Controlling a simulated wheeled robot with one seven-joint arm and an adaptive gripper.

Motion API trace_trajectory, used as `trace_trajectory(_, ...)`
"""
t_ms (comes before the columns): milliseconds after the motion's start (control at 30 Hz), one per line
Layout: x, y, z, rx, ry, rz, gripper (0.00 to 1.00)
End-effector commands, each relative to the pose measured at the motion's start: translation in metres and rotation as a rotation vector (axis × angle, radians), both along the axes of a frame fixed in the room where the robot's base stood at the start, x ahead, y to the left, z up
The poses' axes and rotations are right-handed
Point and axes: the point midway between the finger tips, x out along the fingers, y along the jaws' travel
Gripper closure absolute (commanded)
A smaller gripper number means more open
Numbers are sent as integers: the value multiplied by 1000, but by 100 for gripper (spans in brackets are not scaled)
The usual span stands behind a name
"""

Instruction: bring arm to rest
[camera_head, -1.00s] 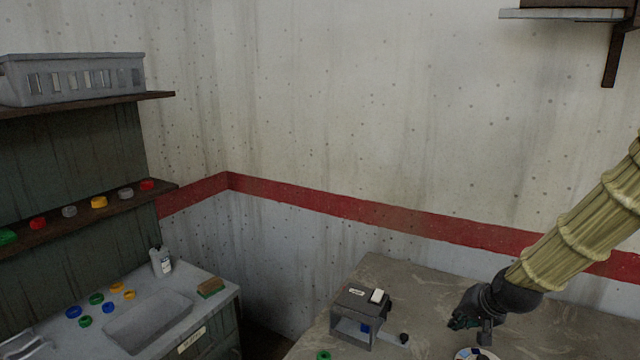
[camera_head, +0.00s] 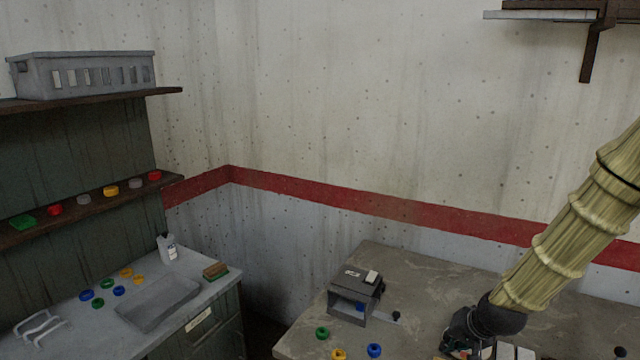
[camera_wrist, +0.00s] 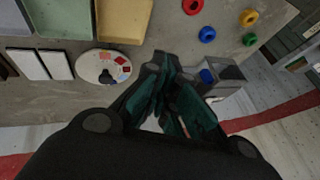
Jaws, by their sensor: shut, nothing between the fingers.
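My gripper (camera_head: 462,348) is at the lower right of the head view, low over the grey table, with its tip near the bottom edge of the picture. My arm, in a pale ribbed sleeve, comes down to it from the right. In the wrist view my gripper (camera_wrist: 178,112) shows dark green fingers, shut with nothing held. It is apart from the grey box-shaped device (camera_head: 355,296), which stands on the table to its left. The device also shows in the wrist view (camera_wrist: 226,76), right of the fingers.
The table (camera_head: 415,268) bears several coloured rings, one of them blue (camera_head: 374,350). The wrist view shows a round white disc (camera_wrist: 103,68), trays (camera_wrist: 122,22) and pale slabs (camera_wrist: 55,65) beside my gripper. A sink counter (camera_head: 215,291) and shelves (camera_head: 100,205) stand left.

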Motion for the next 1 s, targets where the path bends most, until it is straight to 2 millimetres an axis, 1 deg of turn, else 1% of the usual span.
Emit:
trace_trajectory(33, -6, 2, -9, -7, 12, 7, 100)
trace_trajectory(167, -21, 8, -34, -26, 40, 27, 100)
trace_trajectory(267, -39, 14, -60, -46, 71, 51, 100)
trace_trajectory(367, -63, 23, -93, -72, 111, 83, 100)
trace_trajectory(500, -104, 34, -137, -106, 170, 132, 100)
trace_trajectory(567, -122, 39, -154, -120, 195, 154, 100)
trace_trajectory(700, -168, 49, -192, -151, 253, 211, 100)
trace_trajectory(767, -189, 54, -206, -163, 278, 235, 100)
trace_trajectory(900, -239, 63, -236, -188, 336, 295, 100)
trace_trajectory(1000, -274, 70, -253, -202, 374, 338, 100)
